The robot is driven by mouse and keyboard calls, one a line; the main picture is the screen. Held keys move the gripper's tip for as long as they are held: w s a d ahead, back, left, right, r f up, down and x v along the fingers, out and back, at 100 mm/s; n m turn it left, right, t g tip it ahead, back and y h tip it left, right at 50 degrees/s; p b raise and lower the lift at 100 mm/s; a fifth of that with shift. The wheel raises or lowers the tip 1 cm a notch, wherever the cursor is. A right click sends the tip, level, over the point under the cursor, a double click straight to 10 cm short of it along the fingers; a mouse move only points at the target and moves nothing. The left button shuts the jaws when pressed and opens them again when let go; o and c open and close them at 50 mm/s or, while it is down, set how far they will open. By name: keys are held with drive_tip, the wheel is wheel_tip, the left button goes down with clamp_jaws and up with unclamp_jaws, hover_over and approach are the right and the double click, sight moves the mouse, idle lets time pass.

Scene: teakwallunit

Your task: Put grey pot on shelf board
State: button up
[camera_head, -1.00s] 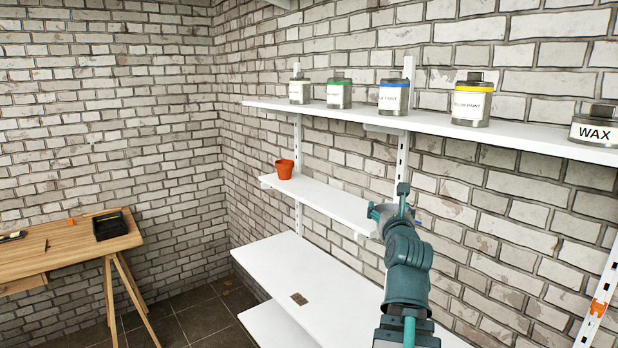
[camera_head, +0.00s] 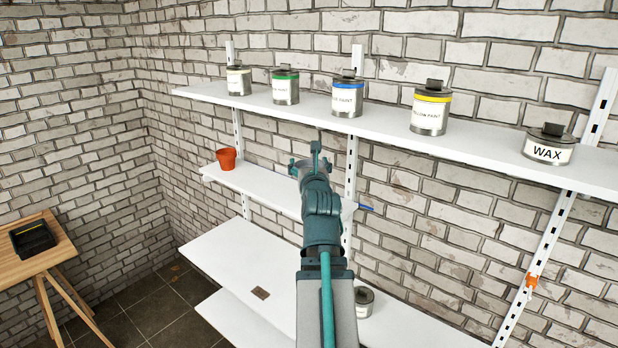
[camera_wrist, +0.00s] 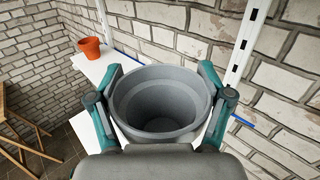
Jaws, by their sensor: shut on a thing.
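The grey pot (camera_wrist: 160,105) is an empty, round, open-topped pot, seen from above in the wrist view. My gripper (camera_wrist: 161,95) is shut on it, with one teal finger on each side of its rim. In the head view my gripper (camera_head: 315,165) reaches out in front of the middle shelf board (camera_head: 262,186), and my wrist hides most of the pot. The white shelf board shows at the left of the pot in the wrist view (camera_wrist: 97,68). Whether the pot touches the board cannot be told.
An orange pot (camera_head: 226,159) stands at the board's left end. Paint cans (camera_head: 347,97) and a wax tin (camera_head: 549,146) line the shelf above. A blue item (camera_head: 366,207) sticks out beside the upright. The lower shelf (camera_head: 235,262) holds a small tin (camera_head: 364,300) and a brown patch.

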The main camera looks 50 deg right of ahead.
drive_tip(key=shift+w+d+f+p, duration=0.1)
drive_tip(key=shift+w+d+p, duration=0.25)
drive_tip(key=shift+p, duration=0.9)
drive_tip(key=shift+w+d+p, duration=0.1)
drive_tip(key=shift+d+p, duration=0.4)
drive_tip(key=shift+p, duration=0.7)
drive_tip(key=shift+w+d+f+b, duration=0.8)
drive_tip(key=shift+d+f, duration=0.65)
drive_tip(key=shift+f, duration=0.5)
drive_tip(key=shift+w+d+f+b, duration=0.6)
drive_tip(key=shift+d+f+b, duration=0.35)
drive_tip(key=shift+d+f, duration=0.75)
drive_tip(key=shift+w+d+f+b, duration=0.8)
drive_tip(key=shift+d+f, duration=0.4)
drive_tip(key=shift+f, duration=1)
drive_tip(key=shift+s+f, duration=0.1)
drive_tip(key=shift+f, duration=0.15)
drive_tip(key=o, duration=1.2)
drive_tip(key=shift+c, duration=0.2)
